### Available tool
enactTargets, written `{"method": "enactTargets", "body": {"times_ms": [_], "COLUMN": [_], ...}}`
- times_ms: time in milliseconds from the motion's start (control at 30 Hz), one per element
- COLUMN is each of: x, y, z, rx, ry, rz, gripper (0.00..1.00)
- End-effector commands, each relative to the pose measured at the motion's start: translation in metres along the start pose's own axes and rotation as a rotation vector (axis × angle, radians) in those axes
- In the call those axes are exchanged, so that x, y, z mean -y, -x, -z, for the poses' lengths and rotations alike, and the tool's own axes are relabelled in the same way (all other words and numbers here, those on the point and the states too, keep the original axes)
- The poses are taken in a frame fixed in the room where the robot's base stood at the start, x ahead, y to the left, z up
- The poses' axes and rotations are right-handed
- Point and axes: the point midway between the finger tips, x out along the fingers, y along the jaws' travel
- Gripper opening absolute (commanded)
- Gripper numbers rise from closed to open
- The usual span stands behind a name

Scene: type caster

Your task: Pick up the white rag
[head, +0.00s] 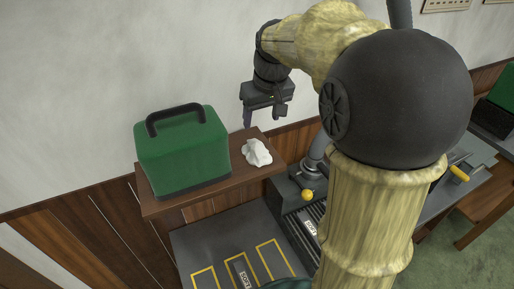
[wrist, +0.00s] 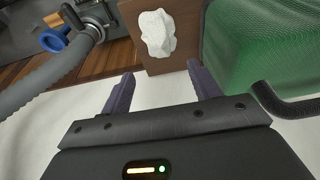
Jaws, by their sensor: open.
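The white rag (head: 257,152) lies crumpled on a brown wooden shelf (head: 160,207), to the right of a green box. In the wrist view the rag (wrist: 157,33) sits near the top centre, beyond the fingertips and roughly between their lines. My gripper (head: 264,118) is above the shelf in the head view, pointing down, apart from the rag. In the wrist view its two dark fingers (wrist: 160,78) are spread apart with nothing between them.
The green box (head: 182,150) with a black handle stands close left of the rag; in the wrist view it is at the right (wrist: 270,45). The wall is just behind. A machine with a yellow knob (head: 308,195) and a grey hose (wrist: 45,85) stands beside the shelf.

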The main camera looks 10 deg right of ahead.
Motion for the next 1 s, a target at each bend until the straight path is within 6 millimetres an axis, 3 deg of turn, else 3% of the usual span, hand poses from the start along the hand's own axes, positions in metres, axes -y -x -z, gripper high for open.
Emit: {"method": "enactTargets", "body": {"times_ms": [400,833,1000], "x": [-0.001,0.003,0.007], "y": [-0.067,-0.075,-0.089], "z": [0.0,0.0,-0.002], "rx": [0.003,0.001,0.006], "ry": [-0.003,0.004,0.009], "rz": [0.0,0.002,0.005], "gripper": [0.62,0.62,0.62]}}
